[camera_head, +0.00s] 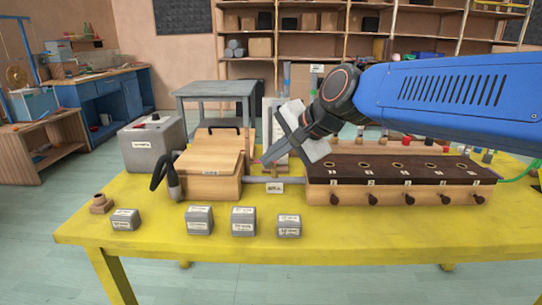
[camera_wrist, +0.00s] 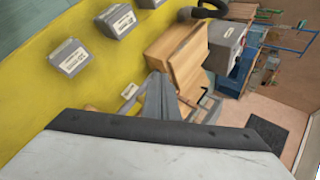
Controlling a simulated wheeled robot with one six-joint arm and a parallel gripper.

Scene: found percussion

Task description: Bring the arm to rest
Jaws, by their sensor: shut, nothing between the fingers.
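My blue arm reaches in from the right in the head view. My gripper (camera_head: 258,161) points down and left, above the yellow table, between the wooden box and the long wooden block. Its grey fingers are shut with nothing between them. In the wrist view my gripper (camera_wrist: 155,78) shows as grey fingers beyond a pale plate with a dark edge. Whether the fingertips touch anything below cannot be told. My arm and wrist hide part of what stands behind them.
The yellow table (camera_head: 140,195) bears a wooden box (camera_head: 210,165), a grey box (camera_head: 152,142), a long block with holes and knobs (camera_head: 400,187), and several small labelled grey blocks (camera_head: 243,221) along the front. A grey side table (camera_head: 215,90) and shelves (camera_head: 330,40) stand behind.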

